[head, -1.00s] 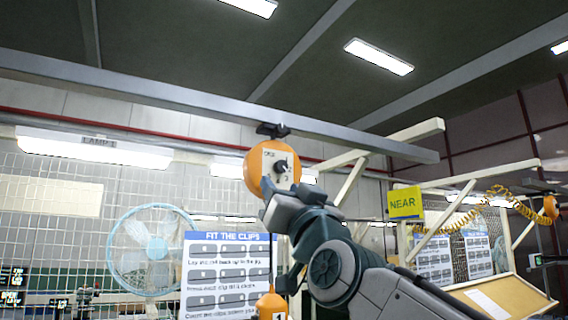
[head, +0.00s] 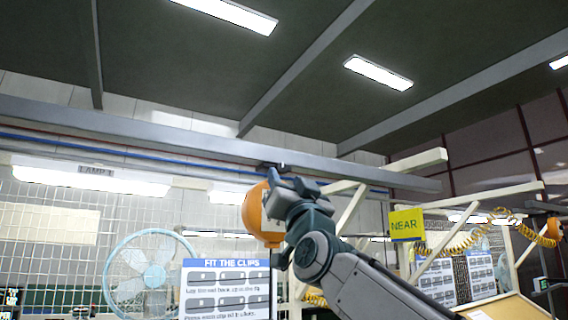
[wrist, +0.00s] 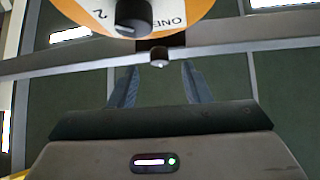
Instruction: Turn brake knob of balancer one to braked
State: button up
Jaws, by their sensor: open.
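Balancer one is an orange round housing (head: 254,222) hanging under a grey overhead beam in the head view. My gripper (head: 282,184) is in front of it and covers its face there. In the wrist view the housing (wrist: 203,10) fills the top edge, with a white plate marked "ONE" and "2". The black brake knob (wrist: 133,18) stands out from that plate, partly cut by the picture's top. My gripper (wrist: 160,78) is open, its fingers apart and empty. The knob appears above the fingertips in the picture, not between them. The knob's setting is not clear.
The grey beam (head: 120,122) runs across just above the balancer. A yellow "NEAR" sign (head: 406,225) and pale frame posts stand to the right, with a coiled yellow hose (head: 470,228). A fan (head: 144,272) and a clip-fitting board (head: 228,288) are lower left.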

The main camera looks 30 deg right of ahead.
aim_at(282, 170)
jog(key=shift+p+x, duration=0.8)
jog(key=shift+x, duration=0.75)
grip_shut()
